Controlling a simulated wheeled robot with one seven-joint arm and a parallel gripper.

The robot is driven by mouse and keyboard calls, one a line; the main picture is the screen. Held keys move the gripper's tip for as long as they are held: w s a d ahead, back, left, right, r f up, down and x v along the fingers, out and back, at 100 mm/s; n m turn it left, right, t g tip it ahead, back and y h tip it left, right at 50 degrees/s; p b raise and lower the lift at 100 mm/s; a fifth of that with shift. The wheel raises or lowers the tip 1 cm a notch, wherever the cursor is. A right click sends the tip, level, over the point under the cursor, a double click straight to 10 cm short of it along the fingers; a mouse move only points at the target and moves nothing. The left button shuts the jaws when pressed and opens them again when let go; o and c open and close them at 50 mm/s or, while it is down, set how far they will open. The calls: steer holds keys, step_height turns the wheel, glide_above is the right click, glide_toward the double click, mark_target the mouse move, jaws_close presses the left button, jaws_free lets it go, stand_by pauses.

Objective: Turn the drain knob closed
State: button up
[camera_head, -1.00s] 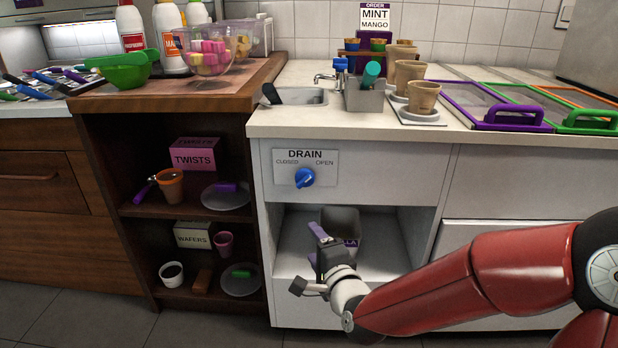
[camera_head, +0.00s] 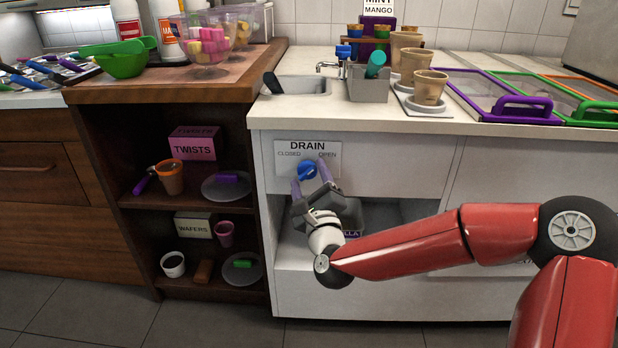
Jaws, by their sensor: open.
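The blue drain knob (camera_head: 307,170) sits on the white drain panel (camera_head: 331,159) on the cabinet front, below the sink. The panel reads CLOSED at the left and OPEN at the right. The knob's lever tilts up toward the right, toward OPEN. My gripper (camera_head: 310,180) is open, with its purple-tipped fingers pointing up at the panel. One finger is at the left of the knob and the other at its right. I cannot tell whether either finger touches the knob.
An open cubby (camera_head: 385,213) lies below the panel, with a grey container partly hidden behind my gripper. A dark wooden shelf (camera_head: 262,235) stands at the left. The sink (camera_head: 302,86) and the counter edge are above.

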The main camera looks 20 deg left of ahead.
steer(key=shift+w+a, duration=0.1)
steer(key=shift+w, duration=0.05)
steer(key=c, duration=1)
